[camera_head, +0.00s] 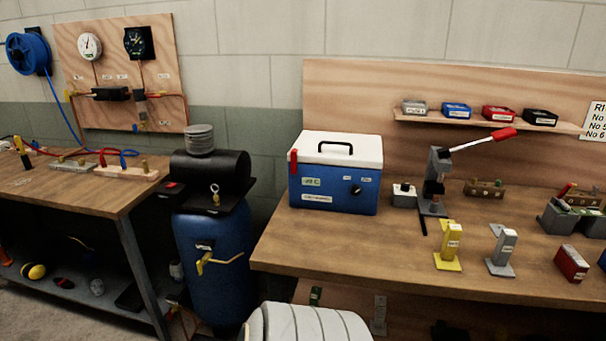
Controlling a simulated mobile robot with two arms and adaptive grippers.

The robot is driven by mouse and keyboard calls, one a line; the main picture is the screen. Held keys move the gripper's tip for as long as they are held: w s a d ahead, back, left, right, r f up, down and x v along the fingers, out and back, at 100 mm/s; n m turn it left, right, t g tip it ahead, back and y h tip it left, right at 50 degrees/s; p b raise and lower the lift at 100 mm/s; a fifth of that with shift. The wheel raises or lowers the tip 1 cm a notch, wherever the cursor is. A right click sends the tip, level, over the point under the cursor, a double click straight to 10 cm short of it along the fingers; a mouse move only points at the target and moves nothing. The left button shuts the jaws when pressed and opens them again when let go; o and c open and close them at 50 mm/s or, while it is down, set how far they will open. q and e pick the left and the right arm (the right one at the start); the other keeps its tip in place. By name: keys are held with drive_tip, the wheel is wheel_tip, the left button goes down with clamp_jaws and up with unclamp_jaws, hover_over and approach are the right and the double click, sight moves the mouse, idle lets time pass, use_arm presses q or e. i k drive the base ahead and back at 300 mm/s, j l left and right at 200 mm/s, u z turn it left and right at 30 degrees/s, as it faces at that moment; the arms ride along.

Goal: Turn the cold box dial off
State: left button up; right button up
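The cold box is a blue box (333,200) with a white lid (320,147) and a black carry handle, standing at the left end of the right wooden bench. The lid is down. A red latch tab (293,162) hangs at its left front corner. A small black round dial (356,191) sits on the right part of its front face, below small labels. The dial's pointer and label text are too small to read. Neither of my grippers is in view. Nothing touches the dial.
A lever press (437,178) with a red handle and a small grey box (404,195) stand right of the cold box. Yellow (449,246) and grey (502,251) stands are on the bench (370,238). A blue tank (215,262) stands left. Bench space before the cold box is clear.

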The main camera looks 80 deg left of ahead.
sight(355, 191)
drive_tip(key=k+j+u, duration=0.15)
drive_tip(key=j+u, duration=1.2)
drive_tip(key=j, duration=0.75)
drive_tip(key=i+j+u, duration=0.1)
drive_tip(key=j, duration=0.75)
